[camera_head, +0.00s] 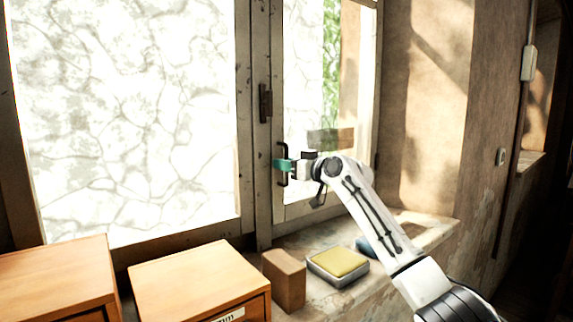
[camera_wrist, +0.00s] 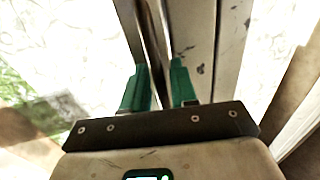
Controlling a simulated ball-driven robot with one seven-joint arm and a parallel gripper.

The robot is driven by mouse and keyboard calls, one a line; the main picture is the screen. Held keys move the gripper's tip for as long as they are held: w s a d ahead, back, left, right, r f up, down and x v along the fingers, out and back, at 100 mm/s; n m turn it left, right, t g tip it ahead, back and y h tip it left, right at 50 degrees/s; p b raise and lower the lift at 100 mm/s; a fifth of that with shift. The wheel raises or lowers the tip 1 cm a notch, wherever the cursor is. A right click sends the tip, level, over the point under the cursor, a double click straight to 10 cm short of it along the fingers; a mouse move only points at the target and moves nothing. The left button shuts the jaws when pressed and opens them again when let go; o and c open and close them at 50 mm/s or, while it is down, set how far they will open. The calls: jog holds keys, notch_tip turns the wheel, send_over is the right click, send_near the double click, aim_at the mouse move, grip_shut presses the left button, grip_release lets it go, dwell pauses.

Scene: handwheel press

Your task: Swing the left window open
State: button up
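The window has a large left pane (camera_head: 130,110) of pale, crackle-patterned glass and a narrower right pane (camera_head: 300,75), with a worn grey wooden frame (camera_head: 262,215) between them. A dark upright bar handle (camera_head: 282,148) stands at the left edge of the narrower pane. My gripper (camera_head: 283,165) is at the middle of this handle, and its green fingertips cover part of it. In the wrist view, the green fingers (camera_wrist: 160,85) are close together, with a dark bar in the narrow gap between them. They look shut on the handle, though the contact itself is partly hidden.
A dark hinge-like fitting (camera_head: 265,103) sits on the frame above the handle. On the sill below are a brown block (camera_head: 284,280) and a grey tray with a yellow top (camera_head: 338,264). Wooden boxes (camera_head: 195,280) stand at the lower left. A wall (camera_head: 430,110) bounds the right.

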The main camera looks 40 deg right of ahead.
grip_shut()
jog(key=shift+s, duration=0.1)
